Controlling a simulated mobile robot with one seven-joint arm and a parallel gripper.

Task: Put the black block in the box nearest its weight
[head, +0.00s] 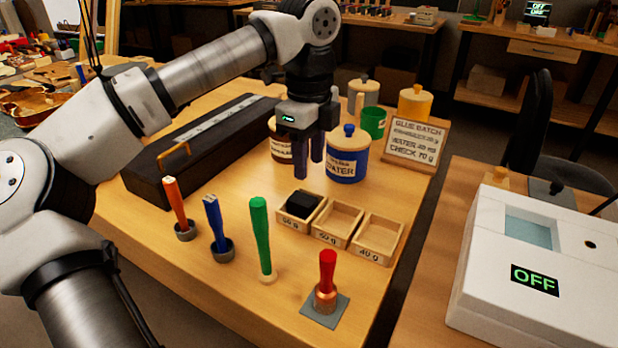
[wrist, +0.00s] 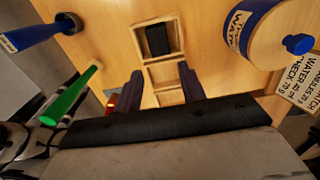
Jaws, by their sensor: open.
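The black block (head: 301,204) lies in the left one of three small open wooden boxes. This left box (head: 292,222) has a weight label that is hard to read. The middle box (head: 337,224) and the right box (head: 376,239) are empty; the right label looks like 40 g. In the wrist view the black block (wrist: 158,40) sits in the far box, beyond the fingertips. My gripper (head: 311,168) is open and empty, held above and behind the boxes, in front of the blue water jar (head: 347,160). It also shows in the wrist view (wrist: 162,82).
A white scale (head: 540,262) with an OFF display stands on the right table. Orange (head: 174,198), blue (head: 214,222), green (head: 261,232) and red (head: 327,270) handled tools stand left and front of the boxes. A long black case (head: 205,150) lies behind. A glue batch sign (head: 415,143) stands at the back.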

